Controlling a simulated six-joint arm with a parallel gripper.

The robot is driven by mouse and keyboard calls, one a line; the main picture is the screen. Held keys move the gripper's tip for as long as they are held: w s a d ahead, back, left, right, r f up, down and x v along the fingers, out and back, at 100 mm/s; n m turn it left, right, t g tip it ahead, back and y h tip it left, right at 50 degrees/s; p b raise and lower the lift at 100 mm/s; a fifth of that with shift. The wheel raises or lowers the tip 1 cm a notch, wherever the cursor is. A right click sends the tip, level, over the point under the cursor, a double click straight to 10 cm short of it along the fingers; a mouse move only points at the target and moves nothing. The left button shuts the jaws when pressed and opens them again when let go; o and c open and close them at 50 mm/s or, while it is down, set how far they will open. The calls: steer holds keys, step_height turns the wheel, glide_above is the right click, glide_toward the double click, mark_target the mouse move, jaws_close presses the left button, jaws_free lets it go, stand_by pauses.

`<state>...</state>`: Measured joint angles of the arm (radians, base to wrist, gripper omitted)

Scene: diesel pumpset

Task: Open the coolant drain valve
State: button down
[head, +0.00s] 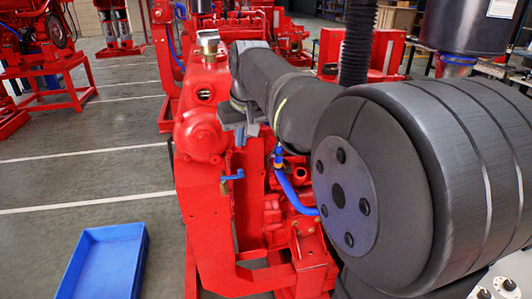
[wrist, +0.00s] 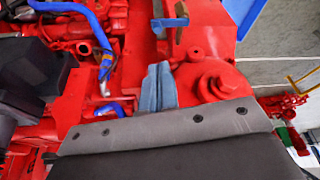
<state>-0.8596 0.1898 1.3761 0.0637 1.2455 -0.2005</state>
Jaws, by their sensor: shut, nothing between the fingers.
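The coolant drain valve (head: 232,177) is a small fitting with a blue lever on the front of the red engine. Its lever lies roughly level across the red upright. In the wrist view the blue lever (wrist: 169,22) and a brass-coloured part show near the top. My gripper (head: 240,138) is above the valve, apart from it, pointing down beside the round red housing. Its blue-grey fingers (wrist: 158,72) are shut and empty in the wrist view, with a gap between their tips and the lever.
A blue tray (head: 105,262) lies on the floor at lower left. A blue hose (head: 292,190) with a brass end runs right of the valve. The round red housing (head: 200,135) is close beside my fingers. Floor left of the engine is mostly clear.

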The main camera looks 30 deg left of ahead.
mark_target(240, 171)
steer(key=x, duration=1)
steer(key=shift+s+d+r+m, duration=0.1)
steer(key=shift+s+d+m, duration=0.15)
steer(key=shift+m, duration=0.45)
stand_by(0.4)
steer(key=m, duration=0.2)
steer(key=s+d+m+t+h, duration=0.1)
steer(key=m, duration=0.1)
steer(key=shift+s, duration=0.1)
steer(key=s+m, duration=0.1)
steer(key=m, duration=0.1)
steer(key=s+m+h, duration=0.1)
steer(key=m, duration=0.1)
steer(key=s+d+m+h, duration=0.1)
steer(key=m, duration=0.2)
steer(key=shift+s+t, duration=0.35)
steer(key=shift+t, duration=0.05)
steer(key=shift+s+d, duration=0.35)
steer(key=shift+d, duration=0.3)
